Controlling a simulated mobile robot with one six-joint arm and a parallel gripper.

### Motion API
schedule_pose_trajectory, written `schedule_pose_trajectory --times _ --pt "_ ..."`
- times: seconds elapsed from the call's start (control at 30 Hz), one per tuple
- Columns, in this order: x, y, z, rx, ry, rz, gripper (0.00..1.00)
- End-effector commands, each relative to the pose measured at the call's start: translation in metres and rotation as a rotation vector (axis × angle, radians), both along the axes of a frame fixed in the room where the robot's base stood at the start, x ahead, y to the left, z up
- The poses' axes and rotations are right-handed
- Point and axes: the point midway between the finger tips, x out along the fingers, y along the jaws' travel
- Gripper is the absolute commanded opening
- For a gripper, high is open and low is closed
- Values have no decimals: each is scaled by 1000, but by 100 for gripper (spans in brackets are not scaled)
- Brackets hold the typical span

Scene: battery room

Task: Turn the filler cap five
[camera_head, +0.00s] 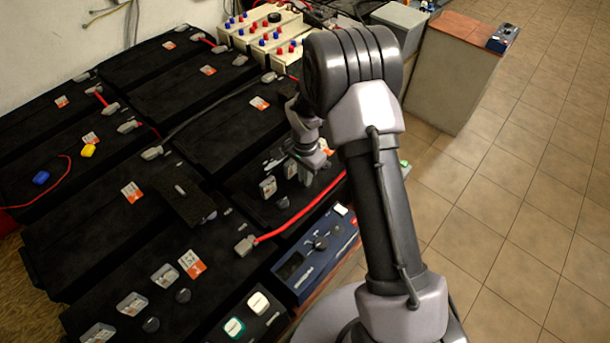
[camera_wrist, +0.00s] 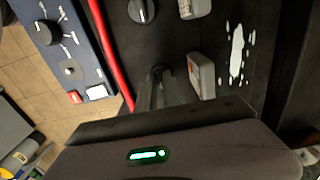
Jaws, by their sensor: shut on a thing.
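My gripper (camera_head: 296,165) is low over the black battery (camera_head: 235,185) right of centre in the head view, partly hidden by my arm. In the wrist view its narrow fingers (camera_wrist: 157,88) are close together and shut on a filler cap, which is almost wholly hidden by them. A grey marker plate (camera_wrist: 201,74) stands just right of the fingers; its number is not readable. Another filler cap, round and black with a pale line (camera_wrist: 141,10), sits farther up, apart from the gripper, with a second grey plate (camera_wrist: 190,8) beside it.
A red cable (camera_wrist: 108,55) runs close left of the fingers. Left of it is a blue instrument box (camera_wrist: 75,45) with a knob. A white splash (camera_wrist: 237,52) marks the battery's right side. Cream boxes (camera_head: 262,28) with red and blue terminals stand behind. Tiled floor lies right.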

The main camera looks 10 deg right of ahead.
Motion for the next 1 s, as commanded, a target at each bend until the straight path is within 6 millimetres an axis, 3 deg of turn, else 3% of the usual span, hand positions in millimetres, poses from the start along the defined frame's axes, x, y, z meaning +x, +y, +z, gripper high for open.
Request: schedule_pose_trajectory --times 0.07,0.1,0.2,0.57,0.67,1.0 --pt "0 0 0 1 -1 -2 0" --pt "0 0 0 1 -1 -2 16" --pt "0 0 0 0 0 -1 32" --pt "0 0 6 0 -1 0 32" --pt "1 0 24 0 -4 0 32" --pt "1 0 123 0 -4 -1 32"
